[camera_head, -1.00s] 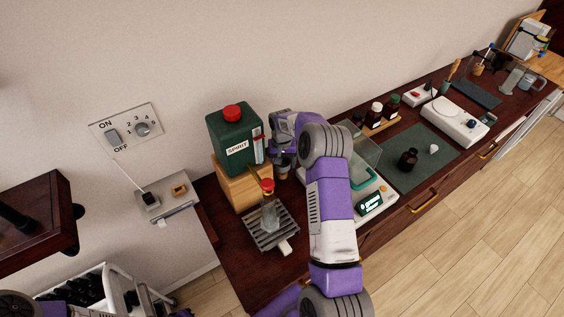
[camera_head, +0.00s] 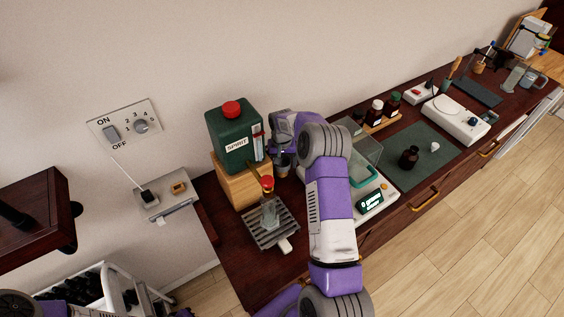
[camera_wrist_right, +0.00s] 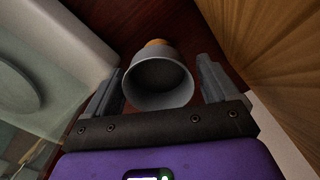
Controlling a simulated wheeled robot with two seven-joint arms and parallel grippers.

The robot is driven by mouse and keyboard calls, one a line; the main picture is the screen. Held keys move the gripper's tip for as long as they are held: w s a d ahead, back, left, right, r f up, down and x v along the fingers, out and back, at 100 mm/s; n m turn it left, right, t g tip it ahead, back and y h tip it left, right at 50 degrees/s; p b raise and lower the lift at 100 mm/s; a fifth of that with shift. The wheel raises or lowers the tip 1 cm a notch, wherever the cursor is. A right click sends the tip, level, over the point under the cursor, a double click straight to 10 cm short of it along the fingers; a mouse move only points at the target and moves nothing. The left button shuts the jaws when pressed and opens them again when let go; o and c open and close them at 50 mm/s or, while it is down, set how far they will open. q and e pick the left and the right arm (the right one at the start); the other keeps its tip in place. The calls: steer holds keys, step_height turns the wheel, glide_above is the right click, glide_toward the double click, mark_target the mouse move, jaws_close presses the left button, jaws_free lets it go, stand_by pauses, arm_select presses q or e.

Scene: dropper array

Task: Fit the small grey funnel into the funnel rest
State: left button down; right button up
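The small grey funnel (camera_wrist_right: 158,80) shows in the right wrist view, its wide round mouth facing the camera. My right gripper (camera_wrist_right: 160,88) has its fingers apart, one on each side of the funnel, with narrow gaps visible. An orange-brown piece (camera_wrist_right: 156,43) shows just beyond the funnel; I cannot tell whether it is the funnel rest or whether the funnel is seated in it. In the head view my right gripper (camera_head: 283,160) is beside the green spirit can, and my arm hides much there. My left gripper is out of view.
The green spirit can (camera_head: 233,137) stands on a wooden block (camera_head: 238,188) left of my gripper. A red-capped bottle (camera_head: 269,210) stands on a slatted tray (camera_head: 262,237). A balance (camera_head: 376,205) is close on the right. A dark open bottle (camera_head: 409,158) stands on the green mat (camera_head: 425,138).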

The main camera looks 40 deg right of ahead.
mark_target(282, 166)
step_height(282, 166, up, 8)
steer(key=shift+f, duration=0.2)
stand_by(0.3)
